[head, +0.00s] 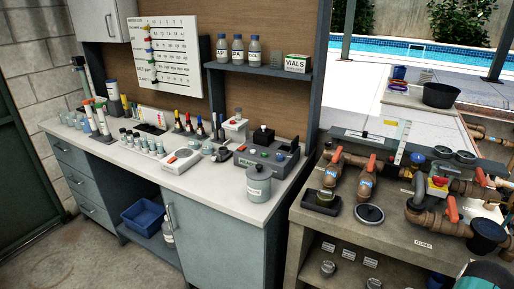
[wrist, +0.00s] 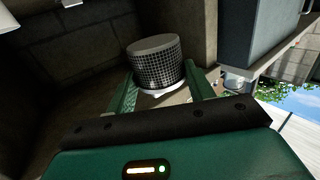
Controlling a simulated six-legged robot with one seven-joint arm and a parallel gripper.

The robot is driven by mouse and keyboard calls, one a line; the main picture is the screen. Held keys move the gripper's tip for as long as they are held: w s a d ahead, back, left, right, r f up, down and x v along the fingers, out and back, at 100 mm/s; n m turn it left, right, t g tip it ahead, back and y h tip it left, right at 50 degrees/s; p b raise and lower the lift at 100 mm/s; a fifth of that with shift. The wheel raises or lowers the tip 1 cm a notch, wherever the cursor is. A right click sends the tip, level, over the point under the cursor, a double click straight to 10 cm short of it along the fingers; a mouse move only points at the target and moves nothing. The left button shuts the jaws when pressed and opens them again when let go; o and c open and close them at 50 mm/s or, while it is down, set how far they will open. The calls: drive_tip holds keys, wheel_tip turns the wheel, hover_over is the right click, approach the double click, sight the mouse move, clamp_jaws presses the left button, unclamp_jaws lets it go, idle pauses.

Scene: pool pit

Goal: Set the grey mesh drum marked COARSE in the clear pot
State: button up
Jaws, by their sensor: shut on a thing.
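A mesh drum (wrist: 156,66) with a plain grey end cap is between the green fingers of my gripper (wrist: 160,92) in the wrist view. My gripper is shut on it. The drum looks tilted slightly, and no COARSE marking shows on the side I see. A pale piece (wrist: 165,90) shows below the drum, between the fingers. I cannot make out the clear pot for certain in either view. A round disc with a dark rim (head: 368,214) lies on the pipework bench in the head view.
The pipework bench (head: 345,232) carries brown pipes with red-orange handles (head: 366,180) and a small dark tray (head: 322,201). Left of it, a pale counter (head: 200,178) holds bottles and a lidded grey canister (head: 258,184). A black tub (head: 440,95) stands farther back.

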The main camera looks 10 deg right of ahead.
drive_tip(key=w+a+r, duration=0.5)
drive_tip(key=w+a, duration=0.5)
drive_tip(key=a, duration=0.1)
drive_tip(key=w+a+r, duration=0.5)
drive_tip(key=w+a, duration=0.4)
drive_tip(key=a, duration=0.2)
drive_tip(key=shift+w+a, duration=0.4)
drive_tip(key=shift+a, duration=0.1)
drive_tip(key=shift+d, duration=0.2)
